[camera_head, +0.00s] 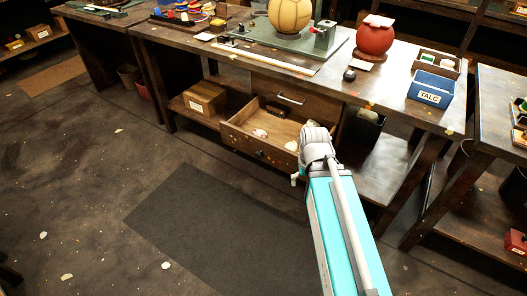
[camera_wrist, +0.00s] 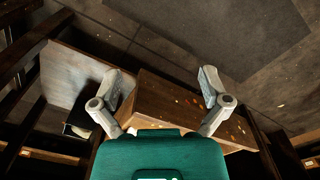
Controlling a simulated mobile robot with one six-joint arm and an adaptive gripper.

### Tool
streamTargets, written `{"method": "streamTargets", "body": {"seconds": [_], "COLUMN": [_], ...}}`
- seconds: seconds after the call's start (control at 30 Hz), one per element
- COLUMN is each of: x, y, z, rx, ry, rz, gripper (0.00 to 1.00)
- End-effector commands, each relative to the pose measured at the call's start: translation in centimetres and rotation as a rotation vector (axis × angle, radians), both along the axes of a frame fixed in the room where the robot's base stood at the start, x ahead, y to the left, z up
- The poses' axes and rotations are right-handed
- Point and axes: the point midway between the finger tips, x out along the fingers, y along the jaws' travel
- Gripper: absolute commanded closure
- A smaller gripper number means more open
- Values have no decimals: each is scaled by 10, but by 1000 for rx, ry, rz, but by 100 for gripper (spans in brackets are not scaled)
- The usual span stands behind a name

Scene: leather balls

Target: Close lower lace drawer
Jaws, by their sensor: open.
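The lower lace drawer (camera_head: 262,137) is pulled out from under the workbench in the head view. A few pale lumps lie inside it, and a small dark knob is on its front. My gripper (camera_head: 317,143) is at the drawer's right front corner in that view and covers part of it. In the wrist view my gripper (camera_wrist: 160,76) is open, its two fingers spread with nothing held between them. A speckled brown wooden panel of the drawer (camera_wrist: 178,112) lies beyond and between the fingers. I cannot tell whether they touch it.
The upper drawer (camera_head: 291,99) with a metal handle is shut. A cardboard box (camera_head: 205,98) sits on the lower shelf to the left. The workbench top (camera_head: 375,85) carries a blue talc box (camera_head: 430,90) and leather balls. The dark floor mat (camera_head: 215,225) in front is clear.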

Motion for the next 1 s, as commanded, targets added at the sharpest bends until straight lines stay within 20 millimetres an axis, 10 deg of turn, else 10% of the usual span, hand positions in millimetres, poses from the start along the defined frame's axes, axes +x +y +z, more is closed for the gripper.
{"method": "streamTargets", "body": {"seconds": [0.47,1.0], "x": [42,126], "y": [30,124], "z": [-4,2], "rx": [-136,-507], "ry": [-35,12], "rz": [424,1417], "gripper": [100,100]}}
